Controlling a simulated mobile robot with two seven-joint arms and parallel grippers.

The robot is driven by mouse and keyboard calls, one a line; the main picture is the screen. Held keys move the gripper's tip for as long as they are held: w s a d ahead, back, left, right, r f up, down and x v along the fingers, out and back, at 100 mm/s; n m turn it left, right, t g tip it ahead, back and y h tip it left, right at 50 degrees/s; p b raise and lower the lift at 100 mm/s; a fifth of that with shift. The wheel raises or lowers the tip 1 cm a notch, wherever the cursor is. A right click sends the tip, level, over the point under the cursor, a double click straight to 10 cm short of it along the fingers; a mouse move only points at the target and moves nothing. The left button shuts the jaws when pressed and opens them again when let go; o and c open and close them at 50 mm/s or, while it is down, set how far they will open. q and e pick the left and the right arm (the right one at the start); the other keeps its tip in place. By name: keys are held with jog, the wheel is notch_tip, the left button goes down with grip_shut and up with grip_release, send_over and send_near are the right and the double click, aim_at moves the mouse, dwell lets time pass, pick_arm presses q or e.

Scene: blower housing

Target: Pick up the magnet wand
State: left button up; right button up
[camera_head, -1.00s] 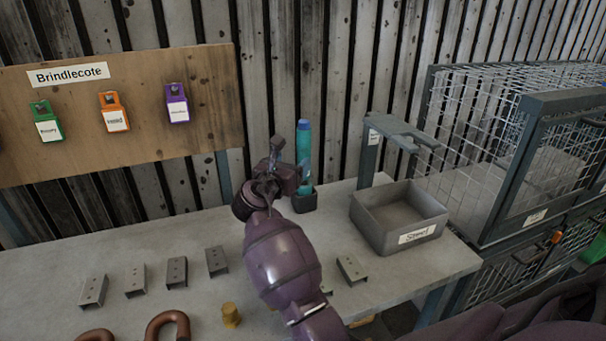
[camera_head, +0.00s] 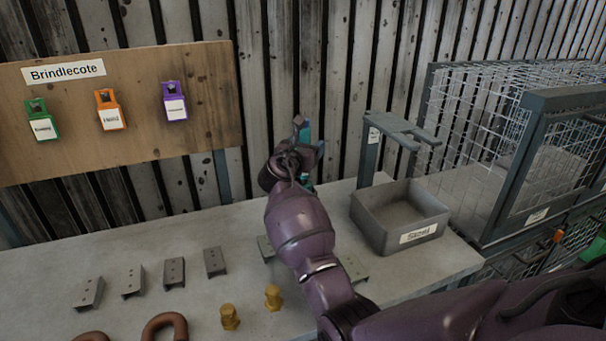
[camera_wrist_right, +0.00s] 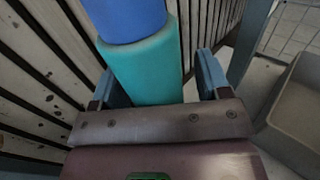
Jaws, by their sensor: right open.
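The magnet wand is an upright teal rod with a blue top. In the head view most of the wand (camera_head: 306,133) is hidden behind my right gripper (camera_head: 309,148). In the right wrist view the wand (camera_wrist_right: 145,65) stands between the two blue-grey fingers of my right gripper (camera_wrist_right: 155,82). The fingers are open, with a visible gap at the right side of the wand. The holder at its foot is hidden behind my arm. My left gripper is not in view.
A grey tray labelled "Steel" (camera_head: 416,236) stands to the right on the bench (camera_head: 130,255). A grey bracket stand (camera_head: 370,158) rises behind it, beside a wire cage (camera_head: 480,120).

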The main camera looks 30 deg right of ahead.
jog(key=shift+c, duration=0.2)
jog(key=c, duration=1)
grip_shut()
jog(key=shift+r, duration=0.1)
